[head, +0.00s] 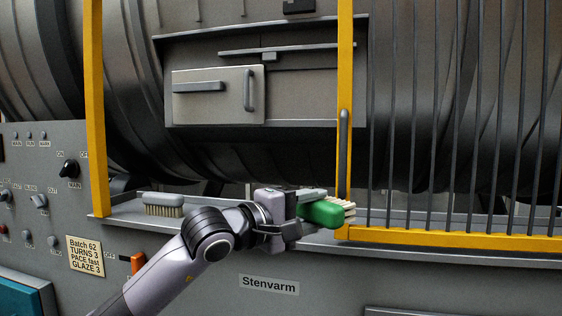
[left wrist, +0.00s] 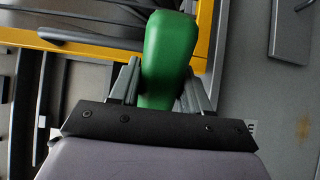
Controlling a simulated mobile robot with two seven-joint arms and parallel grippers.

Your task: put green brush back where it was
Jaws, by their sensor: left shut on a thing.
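The green brush (head: 322,212) has a green body and pale bristles, which point right in the head view. My left gripper (head: 308,204) is shut on it and holds it in front of the ledge, near the yellow post. In the left wrist view the green brush (left wrist: 169,50) stands out between the two fingers of my left gripper (left wrist: 160,85). I cannot tell whether the brush touches the ledge. My right gripper is in neither view.
A grey ledge (head: 125,213) runs below the dark drum (head: 300,160). A grey brush (head: 163,204) lies on its left part. A yellow post (head: 345,80) and a barred yellow-framed guard (head: 450,240) stand at the right. A control panel (head: 40,170) is at the left.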

